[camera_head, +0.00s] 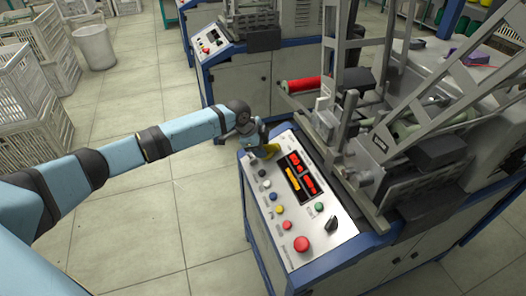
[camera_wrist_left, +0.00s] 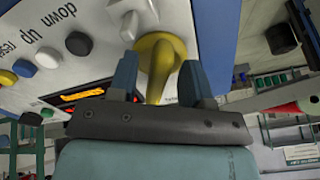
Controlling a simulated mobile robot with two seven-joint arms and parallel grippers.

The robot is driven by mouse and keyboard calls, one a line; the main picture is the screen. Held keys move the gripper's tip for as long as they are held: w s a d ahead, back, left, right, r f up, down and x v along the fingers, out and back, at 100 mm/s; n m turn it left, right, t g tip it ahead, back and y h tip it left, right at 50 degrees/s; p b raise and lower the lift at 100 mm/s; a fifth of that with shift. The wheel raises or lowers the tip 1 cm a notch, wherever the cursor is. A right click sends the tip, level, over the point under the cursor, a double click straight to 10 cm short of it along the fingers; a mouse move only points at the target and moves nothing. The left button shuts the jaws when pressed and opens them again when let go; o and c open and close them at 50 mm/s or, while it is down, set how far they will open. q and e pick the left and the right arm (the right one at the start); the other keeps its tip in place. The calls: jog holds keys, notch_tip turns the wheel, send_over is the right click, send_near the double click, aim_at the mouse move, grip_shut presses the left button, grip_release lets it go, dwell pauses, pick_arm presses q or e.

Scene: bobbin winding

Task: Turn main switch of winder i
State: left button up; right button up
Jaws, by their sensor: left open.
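The winder's sloped control panel (camera_head: 325,232) stands at centre right in the head view. A yellow rotary handle (camera_head: 269,151), apparently the main switch, sits at the panel's far left end. In the left wrist view the yellow handle (camera_wrist_left: 159,52) is large, with its grip pointing toward my palm. My left gripper (camera_head: 258,141) is open over it. In the wrist view the blue fingers of the left gripper (camera_wrist_left: 160,78) stand on either side of the handle's grip. I cannot tell whether they touch it. My right gripper is out of view.
The panel bears a lit red and amber display (camera_head: 296,176), several coloured buttons, a black knob (camera_head: 331,224) and a red stop button (camera_head: 301,244). Metal winder frames rise behind it. A second winder (camera_head: 240,70) stands farther back. Crates (camera_head: 45,50) line the left; the floor between is clear.

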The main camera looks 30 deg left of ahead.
pick_arm(q)
jog(key=shift+w+d+f, duration=0.2)
jog(key=shift+f, duration=0.35)
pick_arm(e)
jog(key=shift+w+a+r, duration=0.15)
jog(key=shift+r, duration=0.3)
pick_arm(q)
grip_shut()
